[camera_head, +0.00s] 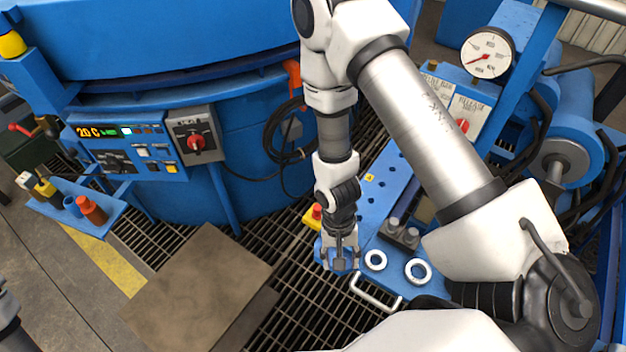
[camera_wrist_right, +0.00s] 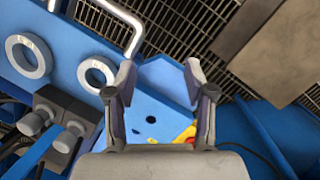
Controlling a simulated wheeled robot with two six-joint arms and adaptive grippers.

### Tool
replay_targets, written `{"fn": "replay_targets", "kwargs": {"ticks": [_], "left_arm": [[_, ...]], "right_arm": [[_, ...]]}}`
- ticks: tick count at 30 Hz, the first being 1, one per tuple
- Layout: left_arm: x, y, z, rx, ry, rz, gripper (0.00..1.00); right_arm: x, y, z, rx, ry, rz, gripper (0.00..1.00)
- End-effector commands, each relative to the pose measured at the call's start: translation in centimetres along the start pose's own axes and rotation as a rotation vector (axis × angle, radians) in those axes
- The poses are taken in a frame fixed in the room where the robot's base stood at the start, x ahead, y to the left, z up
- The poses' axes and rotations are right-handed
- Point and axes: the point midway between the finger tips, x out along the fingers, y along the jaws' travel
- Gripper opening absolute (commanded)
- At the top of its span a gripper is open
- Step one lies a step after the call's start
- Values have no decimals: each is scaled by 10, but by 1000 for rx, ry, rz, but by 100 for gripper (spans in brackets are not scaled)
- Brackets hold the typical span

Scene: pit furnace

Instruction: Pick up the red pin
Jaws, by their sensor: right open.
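A small red piece (camera_head: 317,212) on a yellow base shows in the head view just left of my right forearm; I cannot tell whether it is the red pin. A sliver of red and yellow (camera_wrist_right: 187,135) also shows in the right wrist view, partly hidden by a finger. My right gripper (camera_head: 340,262) points down over the corner of the blue plate (camera_head: 374,212). In the right wrist view its fingers (camera_wrist_right: 158,80) are spread and empty, with blue plate and a dark hole behind them. My left gripper is out of view.
Two pale rings (camera_head: 418,271) and a dark block with two grey knobs (camera_head: 400,232) stand on the plate, beside a metal handle (camera_head: 375,297). A blue shelf (camera_head: 120,210) at left holds an orange-red cylinder (camera_head: 91,210). The blue furnace (camera_head: 180,45) stands behind.

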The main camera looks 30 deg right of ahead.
Motion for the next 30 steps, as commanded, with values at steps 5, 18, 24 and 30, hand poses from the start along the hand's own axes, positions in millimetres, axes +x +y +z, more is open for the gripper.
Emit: {"fn": "replay_targets", "kwargs": {"ticks": [5, 18, 24, 30], "left_arm": [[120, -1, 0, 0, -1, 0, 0], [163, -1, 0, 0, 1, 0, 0], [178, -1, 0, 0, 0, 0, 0], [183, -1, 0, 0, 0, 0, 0]], "right_arm": [[-17, -39, -99, 253, 94, -31, 54], [-65, -49, -140, 367, 202, -97, 54], [-33, -50, -147, 366, 201, -97, 54], [-13, -51, -151, 365, 203, -98, 54]]}}
